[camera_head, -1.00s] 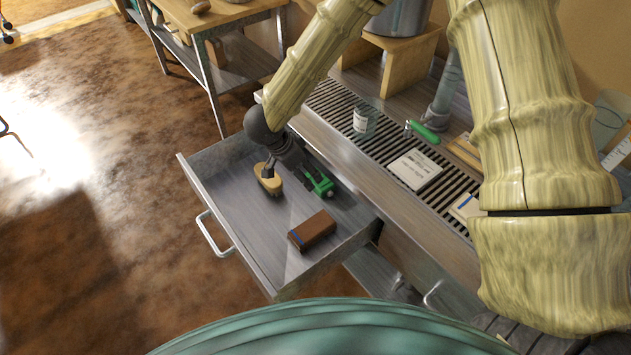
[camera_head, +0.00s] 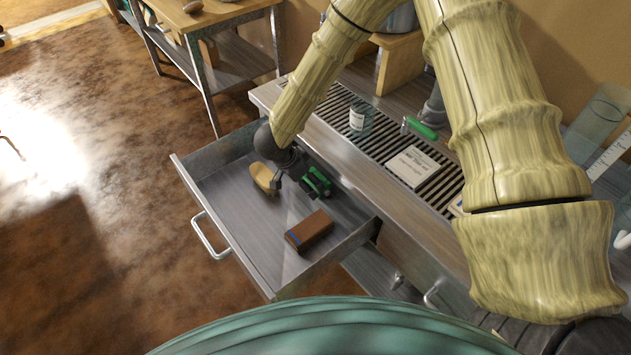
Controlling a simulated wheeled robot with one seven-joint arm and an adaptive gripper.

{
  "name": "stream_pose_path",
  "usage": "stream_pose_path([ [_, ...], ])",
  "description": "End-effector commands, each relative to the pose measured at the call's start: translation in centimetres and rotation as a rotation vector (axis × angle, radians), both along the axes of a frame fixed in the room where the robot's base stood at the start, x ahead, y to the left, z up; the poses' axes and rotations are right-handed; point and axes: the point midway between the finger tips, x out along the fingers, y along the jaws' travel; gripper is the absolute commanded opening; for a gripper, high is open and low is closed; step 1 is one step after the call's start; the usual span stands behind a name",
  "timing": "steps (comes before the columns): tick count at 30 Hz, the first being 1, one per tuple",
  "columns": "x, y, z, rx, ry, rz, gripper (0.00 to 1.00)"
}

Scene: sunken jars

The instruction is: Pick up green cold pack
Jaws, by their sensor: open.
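A green item (camera_head: 319,181), possibly the green cold pack, lies in the open drawer, partly covered by dark parts of my gripper. My gripper (camera_head: 298,184) is low inside the drawer, pointing down beside this item. It is open. Its fingertips are small and partly hidden, so I cannot tell whether they touch the item or stand around it. A second green item (camera_head: 422,130), long and narrow, lies on the slatted counter top behind the drawer, clear of the gripper.
The drawer (camera_head: 232,226) also holds a tan wooden-topped item (camera_head: 262,176) just left of my gripper and a brown box (camera_head: 309,231) nearer the front. A glass jar (camera_head: 360,121) and a white labelled block (camera_head: 412,167) stand on the counter. The drawer's left part is clear.

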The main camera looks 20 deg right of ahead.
Motion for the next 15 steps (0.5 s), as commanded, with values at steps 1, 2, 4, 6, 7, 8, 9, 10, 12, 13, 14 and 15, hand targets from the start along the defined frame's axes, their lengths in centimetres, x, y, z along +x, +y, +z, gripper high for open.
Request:
stream_pose_path([
  [1,0.1,-0.2,-0.6,0.0,0.001,0.0,1.0],
  [2,0.2,-0.3,-1.0,-0.001,0.001,0.0,1.0],
  [4,0.4,-0.7,-1.9,-0.001,0.001,-0.002,1.0],
  [6,0.5,-0.9,-2.6,0.0,0.001,-0.001,1.0],
  [7,0.5,-1.0,-2.9,0.0,0.001,0.0,1.0],
  [8,0.5,-1.1,-3.0,0.0,0.0,0.0,1.0],
  [9,0.6,-1.2,-3.1,0.0,0.0,0.0,1.0],
  [10,0.6,-1.2,-3.2,0.0,-0.001,0.0,1.0],
  [12,0.6,-1.2,-3.2,0.0,-0.001,-0.001,1.0],
  [13,0.6,-1.2,-3.2,0.0,-0.001,-0.001,1.0],
  [14,0.6,-1.2,-3.2,0.0,-0.001,-0.001,1.0],
  [15,0.6,-1.2,-3.2,0.0,-0.001,0.0,1.0],
])
